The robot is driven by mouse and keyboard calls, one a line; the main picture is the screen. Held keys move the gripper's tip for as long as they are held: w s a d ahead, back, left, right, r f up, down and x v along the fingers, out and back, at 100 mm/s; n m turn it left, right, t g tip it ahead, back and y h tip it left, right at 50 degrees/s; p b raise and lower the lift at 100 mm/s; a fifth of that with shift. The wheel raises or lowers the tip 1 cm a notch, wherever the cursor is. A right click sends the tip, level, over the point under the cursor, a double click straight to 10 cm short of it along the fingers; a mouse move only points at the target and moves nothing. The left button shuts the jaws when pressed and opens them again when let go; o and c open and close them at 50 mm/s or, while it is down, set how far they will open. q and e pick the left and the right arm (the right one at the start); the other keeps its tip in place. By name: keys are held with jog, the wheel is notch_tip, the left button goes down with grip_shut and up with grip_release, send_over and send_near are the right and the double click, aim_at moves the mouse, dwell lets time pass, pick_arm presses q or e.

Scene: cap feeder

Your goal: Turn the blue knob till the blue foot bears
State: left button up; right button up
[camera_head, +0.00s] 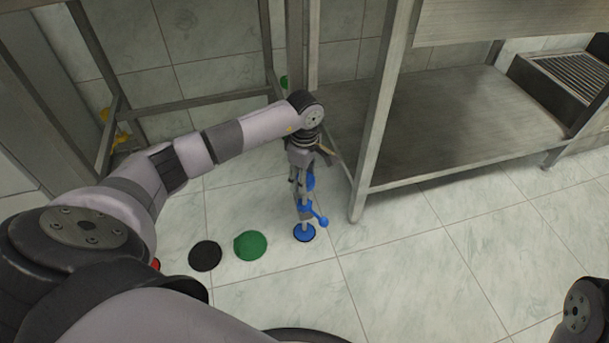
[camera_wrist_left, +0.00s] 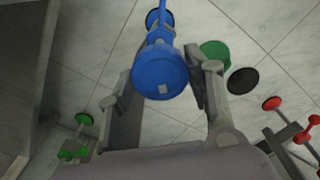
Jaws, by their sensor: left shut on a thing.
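The blue knob (camera_wrist_left: 160,78) is a round blue cap with a small pale square on it, seen in the left wrist view between the fingers of my left gripper (camera_wrist_left: 162,72). In the head view the left gripper (camera_head: 304,178) points down and is shut on the blue knob (camera_head: 309,183), which it partly hides. Below it a thin stem with a blue side handle (camera_head: 319,216) runs down to the round blue foot (camera_head: 304,233) at the floor. I cannot tell whether the foot presses on the floor. My right gripper is not in view.
A green disc (camera_head: 250,245) and a black disc (camera_head: 205,256) lie on the tiled floor left of the blue foot. A metal table with a low shelf (camera_head: 450,130) stands close on the right. The floor in front of it is clear.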

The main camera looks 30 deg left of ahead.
pick_arm(q)
jog(key=o, duration=1.1)
jog(key=shift+o, duration=0.2)
notch_tip(320, 180, up, 12)
dwell(0.4)
